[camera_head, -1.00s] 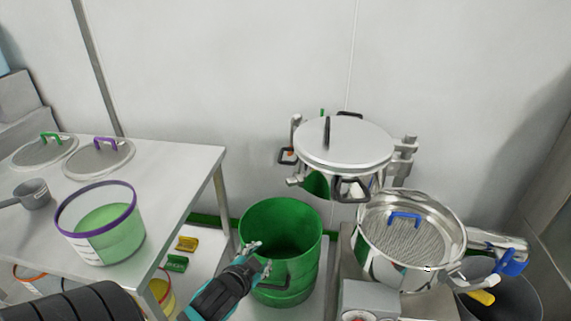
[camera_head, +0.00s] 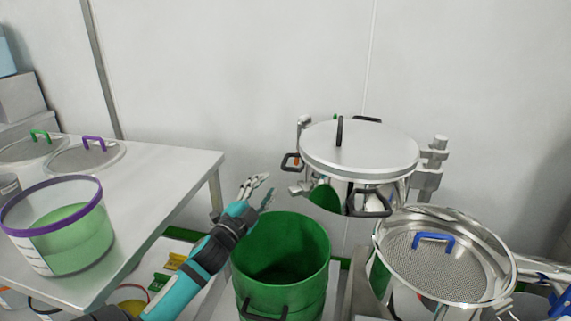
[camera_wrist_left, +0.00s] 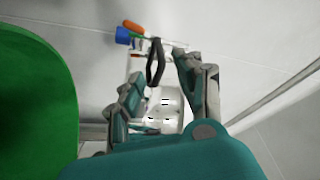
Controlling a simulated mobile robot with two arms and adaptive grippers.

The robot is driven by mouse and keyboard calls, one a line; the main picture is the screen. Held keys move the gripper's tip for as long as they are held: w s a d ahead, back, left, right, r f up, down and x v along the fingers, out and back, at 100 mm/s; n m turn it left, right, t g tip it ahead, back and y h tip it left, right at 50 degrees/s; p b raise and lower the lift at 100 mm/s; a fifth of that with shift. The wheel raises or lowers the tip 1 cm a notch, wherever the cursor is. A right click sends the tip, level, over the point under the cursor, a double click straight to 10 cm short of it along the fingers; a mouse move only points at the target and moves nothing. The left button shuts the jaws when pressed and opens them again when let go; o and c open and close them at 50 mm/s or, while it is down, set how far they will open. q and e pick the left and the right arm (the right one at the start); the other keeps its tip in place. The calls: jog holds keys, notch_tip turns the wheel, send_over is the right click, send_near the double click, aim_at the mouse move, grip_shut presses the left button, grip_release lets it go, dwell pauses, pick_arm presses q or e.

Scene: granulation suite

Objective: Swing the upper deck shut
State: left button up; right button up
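The upper deck (camera_head: 358,152) is a round silver drum with a flat lid and black handles, in the middle of the head view. It is swung out, up and left of the lower deck (camera_head: 388,275), whose mesh screen with a blue handle (camera_head: 433,241) lies uncovered. My left gripper (camera_head: 268,186) is open and empty, left of the upper deck and above the green bin's far rim. In the left wrist view its fingers (camera_wrist_left: 160,88) are spread, with a black loop handle (camera_wrist_left: 156,62) beyond them, apart from them.
A green bin (camera_head: 281,248) stands below my left arm. A white table (camera_head: 165,185) at left holds a purple-rimmed tub (camera_head: 70,245) and round mesh screens. A hinge post (camera_head: 431,165) stands right of the upper deck. A plain wall is behind.

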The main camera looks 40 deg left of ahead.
aim_at(285, 160)
pick_arm(q)
jog(key=x, duration=1.1)
jog(key=shift+w, duration=0.1)
grip_shut()
